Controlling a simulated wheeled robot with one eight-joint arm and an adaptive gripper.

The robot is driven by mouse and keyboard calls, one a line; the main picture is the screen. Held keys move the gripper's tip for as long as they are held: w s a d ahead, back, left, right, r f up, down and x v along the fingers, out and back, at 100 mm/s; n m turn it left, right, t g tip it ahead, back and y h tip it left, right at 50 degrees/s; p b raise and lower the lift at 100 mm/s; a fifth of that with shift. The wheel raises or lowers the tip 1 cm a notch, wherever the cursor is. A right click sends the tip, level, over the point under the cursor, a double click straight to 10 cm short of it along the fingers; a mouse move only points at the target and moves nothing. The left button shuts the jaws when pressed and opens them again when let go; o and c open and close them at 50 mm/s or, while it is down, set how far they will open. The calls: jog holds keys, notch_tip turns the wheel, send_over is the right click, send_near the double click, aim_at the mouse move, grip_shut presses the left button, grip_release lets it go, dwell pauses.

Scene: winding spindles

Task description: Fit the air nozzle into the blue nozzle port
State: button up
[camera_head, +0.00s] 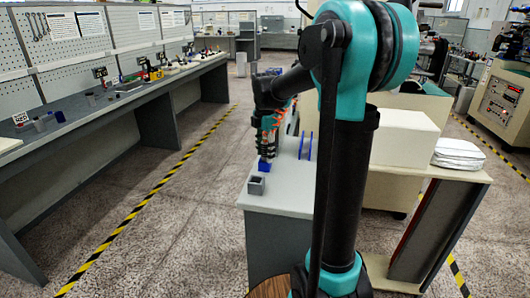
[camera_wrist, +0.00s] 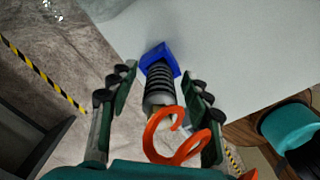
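The blue nozzle port (camera_head: 265,166) sits near the left edge of the grey-white counter. It also shows in the wrist view (camera_wrist: 161,53). The air nozzle (camera_wrist: 160,83) has a dark ribbed body and a grey lower part, and its far end meets the blue port; how deep it sits is hidden. An orange coiled hose (camera_wrist: 183,152) is at its near end. My gripper (camera_wrist: 160,84) has one finger on each side of the nozzle, with visible gaps between fingers and nozzle. In the head view my gripper (camera_head: 269,128) is above the port.
A grey square holder (camera_head: 256,185) stands in front of the port. Two thin blue upright pieces (camera_head: 305,146) stand to its right. A white block (camera_head: 404,138) and a stack of white sheets (camera_head: 458,153) lie farther right. The counter (camera_head: 285,197) is clear at the front.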

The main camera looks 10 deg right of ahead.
notch_tip(320, 180, up, 12)
dwell(0.6)
